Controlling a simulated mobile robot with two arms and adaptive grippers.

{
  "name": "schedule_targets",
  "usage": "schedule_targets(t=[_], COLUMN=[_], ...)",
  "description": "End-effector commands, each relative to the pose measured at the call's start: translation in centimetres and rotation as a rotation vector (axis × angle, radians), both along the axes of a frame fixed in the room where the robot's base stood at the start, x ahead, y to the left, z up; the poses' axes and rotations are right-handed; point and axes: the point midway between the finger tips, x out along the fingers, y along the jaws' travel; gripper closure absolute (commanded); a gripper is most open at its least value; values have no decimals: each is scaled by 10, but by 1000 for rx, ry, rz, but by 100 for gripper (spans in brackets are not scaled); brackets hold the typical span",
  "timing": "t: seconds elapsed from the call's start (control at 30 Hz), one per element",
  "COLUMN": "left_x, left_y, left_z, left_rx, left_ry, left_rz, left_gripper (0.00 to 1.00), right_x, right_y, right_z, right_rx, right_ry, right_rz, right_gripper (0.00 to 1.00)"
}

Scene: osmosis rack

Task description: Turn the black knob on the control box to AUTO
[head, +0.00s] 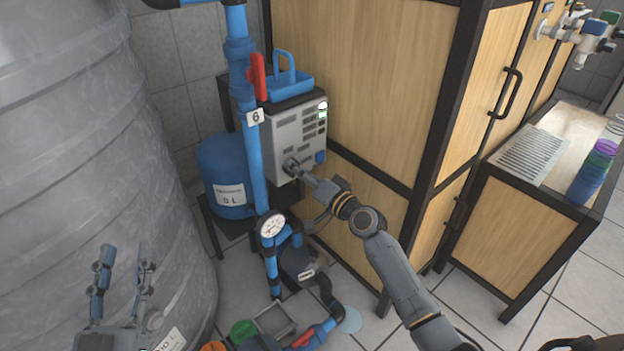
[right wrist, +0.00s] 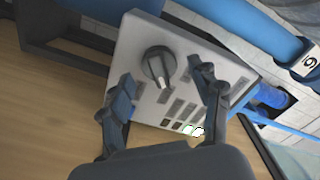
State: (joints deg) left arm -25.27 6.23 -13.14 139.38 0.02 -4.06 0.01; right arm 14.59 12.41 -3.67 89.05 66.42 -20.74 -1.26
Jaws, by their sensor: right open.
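The light grey control box (head: 285,130) stands against the wooden cabinet in the head view. In the right wrist view its tilted face (right wrist: 222,62) shows the round black knob (right wrist: 158,63) with a lighter grip bar, whose pale end points down in that picture. Any lettering around it is too small to read. My right gripper (head: 298,168) is at the lower part of the box front; its two fingers (right wrist: 166,88) are apart, with the knob showing between and beyond them. I cannot tell whether they touch it. My left gripper (head: 124,258) is open and empty before the grey tank.
A blue pipe (head: 252,160) with a red lever handle (head: 257,76) runs upright just left of the box. A pressure gauge (head: 272,225) is below. The large grey tank (head: 75,150) fills the left.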

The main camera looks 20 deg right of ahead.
Motion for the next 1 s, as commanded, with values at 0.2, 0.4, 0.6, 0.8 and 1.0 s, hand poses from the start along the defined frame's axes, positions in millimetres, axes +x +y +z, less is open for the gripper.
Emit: schedule_targets(t=[0.2, 0.4, 0.6, 0.8, 1.0], left_x=[0, 0, 0, 0, 0], left_y=[0, 0, 0, 0, 0], left_z=[0, 0, 0, 0, 0], left_rx=[0, 0, 0, 0, 0], left_ry=[0, 0, 0, 0, 0], left_rz=[0, 0, 0, 1, 1], left_gripper=[60, 60, 60, 60, 60], right_x=[-38, -77, -102, -108, -108], right_y=[-14, -28, -38, -40, -40], right_z=[-2, -2, -1, 0, 0], right_rx=[-4, -5, -4, -1, -1], right_ry=[2, 4, 1, -1, -1], right_rz=[0, 0, -1, -1, -1], right_gripper=[37, 37, 37, 37, 37])
